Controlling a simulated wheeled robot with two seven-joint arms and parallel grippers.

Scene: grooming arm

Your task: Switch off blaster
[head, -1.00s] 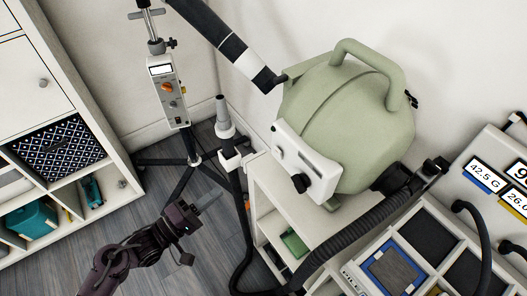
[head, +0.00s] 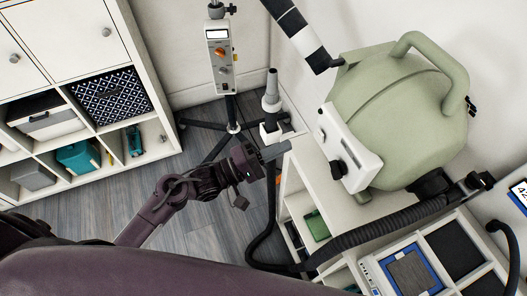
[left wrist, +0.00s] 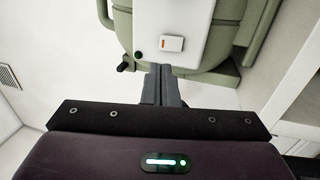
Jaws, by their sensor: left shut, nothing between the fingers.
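The blaster (head: 400,110) is a rounded pale green machine with a top handle, standing on the white shelf unit at the right of the head view. Its white control panel (head: 347,145) has a black knob (head: 338,169). In the left wrist view the panel (left wrist: 165,15) carries a white rocker switch (left wrist: 172,43) with an orange mark. My left gripper (head: 287,147) is shut and empty, left of the panel. In the left wrist view its fingertips (left wrist: 158,70) point at the panel's lower edge, just below the switch; I cannot tell whether they touch. My right gripper is out of view.
A stand with a white control box (head: 220,60) and an orange knob rises behind my gripper. A black ribbed hose (head: 390,215) curves along the shelf unit (head: 300,205). A cube shelf (head: 110,50) stands at the left. Grey floor (head: 200,215) lies open between.

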